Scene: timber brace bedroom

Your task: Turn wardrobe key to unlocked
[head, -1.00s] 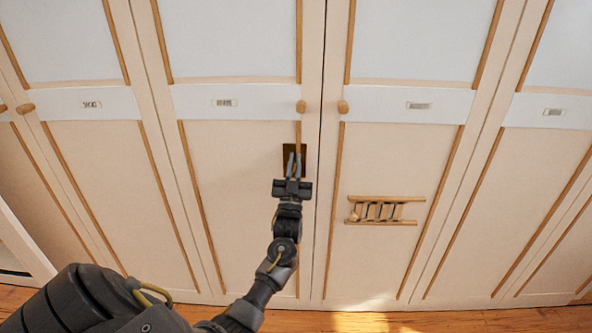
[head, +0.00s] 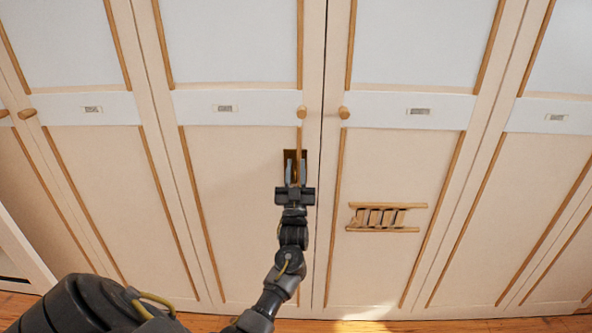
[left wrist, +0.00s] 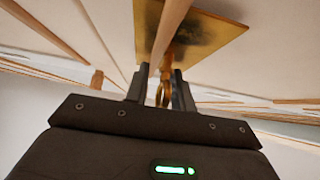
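The wardrobe's brass lock plate (head: 291,155) sits on the door left of the centre seam, below a round wooden knob (head: 301,112). My left gripper (head: 296,168) is right in front of the plate and partly hides it. In the left wrist view, the brass key (left wrist: 164,88) sticks out from the plate (left wrist: 208,33), with its ring-shaped end between the fingers of my left gripper (left wrist: 161,86). The fingers stand apart on either side of the key, and a narrow gap seems to show. The key is hidden in the head view. My right gripper is not in view.
A small wooden ladder-like rack (head: 384,217) is on the door right of the seam. Another round knob (head: 344,113) is on that door. Wooden floor (head: 420,323) shows below.

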